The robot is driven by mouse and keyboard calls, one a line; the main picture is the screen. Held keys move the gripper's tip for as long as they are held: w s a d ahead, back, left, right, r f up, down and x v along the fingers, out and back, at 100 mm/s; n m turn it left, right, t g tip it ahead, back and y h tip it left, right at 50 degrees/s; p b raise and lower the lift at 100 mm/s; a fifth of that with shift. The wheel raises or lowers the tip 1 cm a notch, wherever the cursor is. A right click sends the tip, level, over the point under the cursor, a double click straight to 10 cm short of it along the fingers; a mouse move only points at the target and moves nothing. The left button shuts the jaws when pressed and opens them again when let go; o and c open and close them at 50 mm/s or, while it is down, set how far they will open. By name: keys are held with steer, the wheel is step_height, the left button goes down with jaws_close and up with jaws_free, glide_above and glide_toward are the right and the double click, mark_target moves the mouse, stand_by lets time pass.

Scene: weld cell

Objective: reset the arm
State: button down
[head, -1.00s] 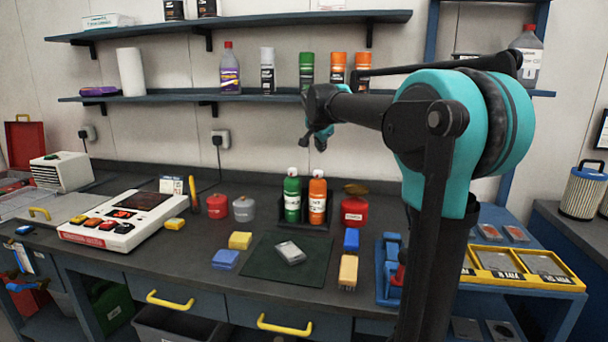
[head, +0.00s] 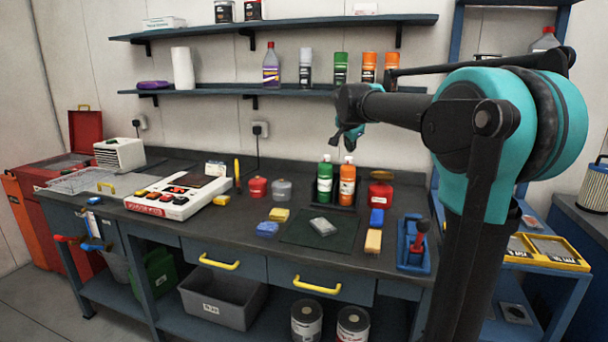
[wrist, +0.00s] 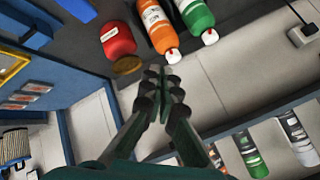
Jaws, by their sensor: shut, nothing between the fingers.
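My arm is raised at the right of the head view, its forearm reaching left above the bench in front of the lower shelf. My gripper (head: 345,138) hangs at the arm's end, well above the workbench (head: 262,246). It also shows in the wrist view (wrist: 165,72), where the fingers are together with nothing between them. Behind and below it stand a green bottle (head: 325,183) and an orange bottle (head: 347,184), side by side in a dark holder. The gripper is apart from both.
A red canister (head: 380,195) stands right of the bottles. Yellow, blue and tan blocks and a dark mat (head: 300,235) lie in front. A white control box (head: 178,197) sits left. Shelves (head: 285,92) with cans and bottles run along the wall behind the arm.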

steer(key=s+d+f+n+g, duration=0.1)
steer(key=s+f+n, duration=0.1)
steer(key=s+f, duration=0.4)
steer(key=s+d+f+n+g, duration=0.1)
steer(key=s+f+n, duration=0.1)
steer(key=s+f, duration=0.4)
steer(key=s+d+f+n, duration=0.1)
steer(key=s+d+f, duration=0.1)
steer(key=s+f, duration=0.4)
steer(key=shift+s+f+n+g+y, duration=0.15)
steer(key=shift+f+n+g+y, duration=0.05)
steer(key=shift+f, duration=0.35)
steer(key=shift+s+f+n+g+y, duration=0.15)
steer(key=shift+f+n+g+y, duration=0.05)
steer(key=shift+f, duration=0.35)
steer(key=s+f+n+g, duration=0.1)
steer(key=s+f+n, duration=0.1)
steer(key=s+f, duration=0.6)
steer(key=s+f+n+g+y, duration=0.1)
steer(key=s+f+n, duration=0.2)
steer(key=s+f, duration=0.5)
steer(key=s, duration=0.5)
steer(key=shift+a+n, duration=0.2)
steer(key=shift+n, duration=0.1)
steer(key=shift+w+r, duration=0.1)
